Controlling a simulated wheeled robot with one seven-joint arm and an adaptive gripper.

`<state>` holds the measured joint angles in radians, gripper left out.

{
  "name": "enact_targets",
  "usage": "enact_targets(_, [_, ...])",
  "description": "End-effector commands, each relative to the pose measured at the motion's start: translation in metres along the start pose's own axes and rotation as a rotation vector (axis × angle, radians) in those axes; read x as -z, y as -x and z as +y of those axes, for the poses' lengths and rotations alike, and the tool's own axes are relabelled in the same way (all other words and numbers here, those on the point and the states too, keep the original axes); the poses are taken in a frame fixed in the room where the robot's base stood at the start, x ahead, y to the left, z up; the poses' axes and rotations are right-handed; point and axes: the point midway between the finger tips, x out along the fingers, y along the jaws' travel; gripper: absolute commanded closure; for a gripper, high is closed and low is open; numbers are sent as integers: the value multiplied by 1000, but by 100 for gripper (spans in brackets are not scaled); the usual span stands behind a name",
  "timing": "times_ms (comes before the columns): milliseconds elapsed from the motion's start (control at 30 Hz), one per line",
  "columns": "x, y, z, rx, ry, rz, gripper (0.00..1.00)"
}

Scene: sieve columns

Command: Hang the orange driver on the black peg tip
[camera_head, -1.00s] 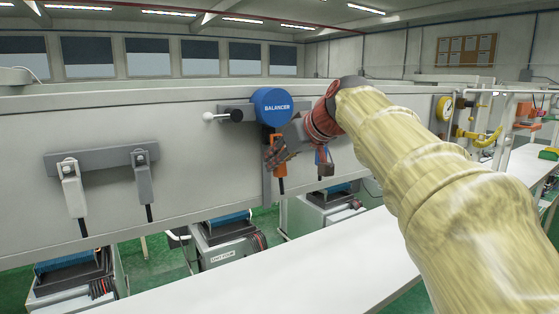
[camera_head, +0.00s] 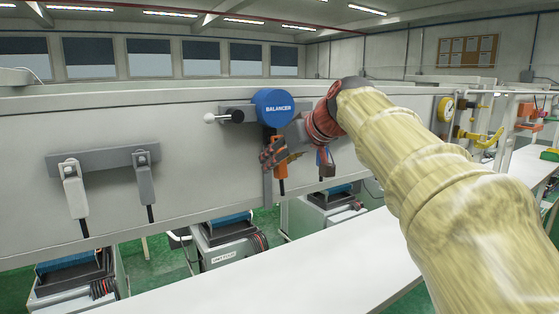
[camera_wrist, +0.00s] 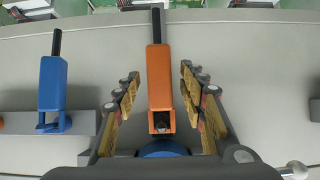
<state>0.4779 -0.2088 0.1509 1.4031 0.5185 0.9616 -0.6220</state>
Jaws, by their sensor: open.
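The orange driver (camera_head: 281,169) hangs nose down under the blue balancer (camera_head: 273,108) on the grey wall panel. In the wrist view the driver (camera_wrist: 160,90) lies between the two fingers of my gripper (camera_wrist: 158,85), with a gap on each side. My gripper (camera_head: 272,155) is open around it, and its fingers partly cover the driver in the head view. The round tip also shows at the lower right of the wrist view (camera_wrist: 293,171).
A blue driver (camera_wrist: 53,85) hangs beside the orange one, with a clear gap from my fingers. A white driver (camera_head: 74,190) and a grey driver (camera_head: 146,184) hang from a grey rack (camera_head: 103,160) at left. A white bench top (camera_head: 290,275) below is empty.

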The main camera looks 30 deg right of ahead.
Motion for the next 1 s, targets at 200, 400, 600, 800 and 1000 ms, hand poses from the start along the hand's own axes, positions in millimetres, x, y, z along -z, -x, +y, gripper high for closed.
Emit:
enact_targets(200, [0,0,0,0,0,-1,59])
enact_targets(400, [1,19,1,-2,0,2,59])
enact_targets(600, [1,60,1,-4,0,3,59])
enact_targets(800, [0,96,1,-3,-1,1,59])
enact_targets(1000, [0,116,1,-2,-1,1,59])
